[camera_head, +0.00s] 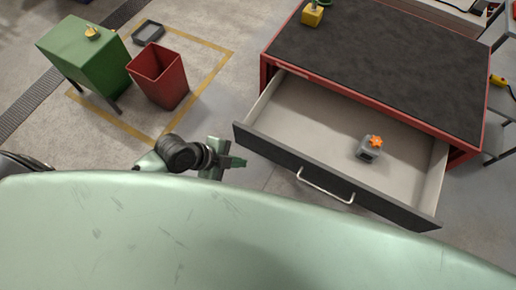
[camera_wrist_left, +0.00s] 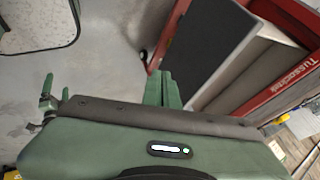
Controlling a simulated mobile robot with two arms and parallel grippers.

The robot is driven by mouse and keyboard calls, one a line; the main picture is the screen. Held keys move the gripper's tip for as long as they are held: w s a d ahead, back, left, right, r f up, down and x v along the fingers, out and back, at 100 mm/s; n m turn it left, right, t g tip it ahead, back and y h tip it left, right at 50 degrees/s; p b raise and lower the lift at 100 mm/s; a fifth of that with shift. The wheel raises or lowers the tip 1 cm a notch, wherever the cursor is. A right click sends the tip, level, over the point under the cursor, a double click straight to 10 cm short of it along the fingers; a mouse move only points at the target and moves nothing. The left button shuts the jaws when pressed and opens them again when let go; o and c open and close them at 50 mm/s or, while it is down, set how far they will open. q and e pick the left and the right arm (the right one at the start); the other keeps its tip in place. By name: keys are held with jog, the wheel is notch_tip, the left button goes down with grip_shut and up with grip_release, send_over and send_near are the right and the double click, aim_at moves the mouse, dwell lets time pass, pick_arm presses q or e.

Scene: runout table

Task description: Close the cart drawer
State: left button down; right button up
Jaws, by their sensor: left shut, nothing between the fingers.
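The red cart (camera_head: 390,55) with a dark top stands at the right in the head view. Its drawer (camera_head: 318,112) is pulled well out, with a dark front panel (camera_head: 270,148) and a pale handle (camera_head: 325,186). A grey block with an orange knob (camera_head: 369,149) lies in the drawer. My left gripper (camera_head: 240,162) is shut and empty, just left of the drawer's front corner and apart from it in the head view. The left wrist view shows the shut fingers (camera_wrist_left: 162,88) beside the dark drawer front (camera_wrist_left: 208,48). My right gripper is out of view.
A red bin (camera_head: 160,78) and a green cabinet (camera_head: 85,60) stand at the left, with a dark tray (camera_head: 148,32) behind. A yellow object (camera_head: 312,15) sits on the cart top. The floor between bin and cart is clear.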

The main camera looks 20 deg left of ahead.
pick_arm(q)
jog(key=p, duration=0.1)
send_near(271, 156)
notch_tip(271, 156, down, 3)
jog(key=s+d, duration=0.1)
jog(key=s, duration=0.1)
jog(key=shift+w+d+f+p, duration=0.1)
jog(key=shift+w+d+p, duration=0.1)
jog(key=shift+w, duration=0.45)
jog(key=shift+w+d+f+p, duration=0.15)
jog(key=shift+w+p, duration=0.1)
jog(key=shift+w, duration=0.4)
jog(key=shift+w+d+f+p, duration=0.1)
jog(key=shift+w+d+p, duration=0.1)
jog(key=shift+w, duration=0.4)
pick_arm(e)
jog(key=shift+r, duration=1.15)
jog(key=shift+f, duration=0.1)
